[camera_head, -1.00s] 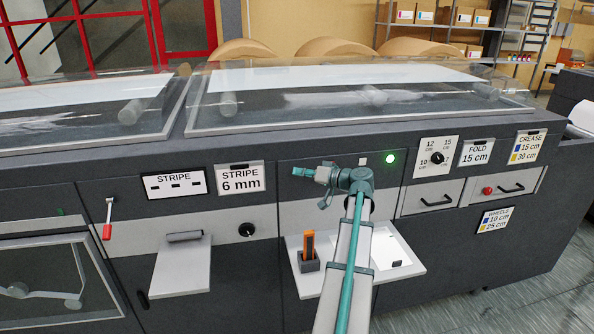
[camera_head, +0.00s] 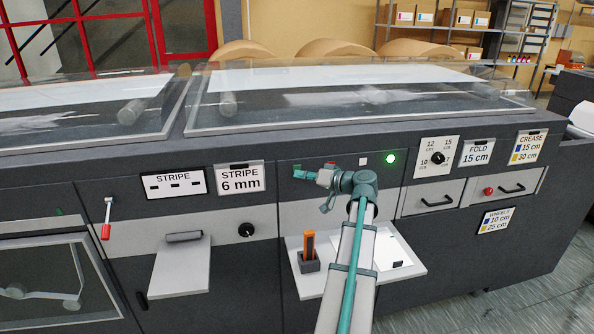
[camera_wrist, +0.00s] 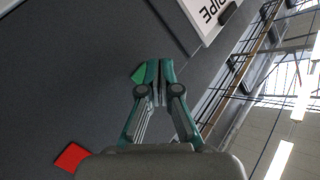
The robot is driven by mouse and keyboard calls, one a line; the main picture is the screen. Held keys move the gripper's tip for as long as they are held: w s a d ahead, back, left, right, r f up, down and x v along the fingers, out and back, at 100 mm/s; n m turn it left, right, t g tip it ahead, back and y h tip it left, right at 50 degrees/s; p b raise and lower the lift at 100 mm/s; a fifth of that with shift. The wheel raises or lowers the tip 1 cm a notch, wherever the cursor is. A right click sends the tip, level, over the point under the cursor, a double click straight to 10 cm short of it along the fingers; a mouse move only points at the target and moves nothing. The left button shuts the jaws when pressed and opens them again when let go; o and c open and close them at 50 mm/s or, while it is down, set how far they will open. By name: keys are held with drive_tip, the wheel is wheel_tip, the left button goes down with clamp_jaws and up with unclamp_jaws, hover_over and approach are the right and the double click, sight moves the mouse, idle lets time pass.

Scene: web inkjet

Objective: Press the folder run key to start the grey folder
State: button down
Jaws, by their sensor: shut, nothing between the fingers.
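My gripper (camera_head: 299,174) is shut and empty, in front of the dark panel right of the "STRIPE 6 mm" sign. In the wrist view its fingertips (camera_wrist: 160,64) overlap a green key (camera_wrist: 138,74), which is partly hidden behind them. I cannot tell whether they touch it. A bit of green key (camera_head: 297,167) shows just above the fingers in the head view. A red square key (camera_wrist: 71,157) lies at the lower left of the wrist view, clear of the fingers. No key label is readable, and the folder run key is not marked in these views.
A lit green lamp (camera_head: 390,158) sits to the right on the panel. Further right are a dial (camera_head: 437,158) and the "FOLD 15 cm" sign (camera_head: 478,153). Below my arm a white shelf (camera_head: 405,262) juts out, with an orange item in a dark holder (camera_head: 309,262).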

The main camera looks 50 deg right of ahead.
drive_tip(key=shift+s+a+b, duration=0.55)
drive_tip(key=shift+s+a, duration=1)
drive_tip(key=shift+s, duration=0.2)
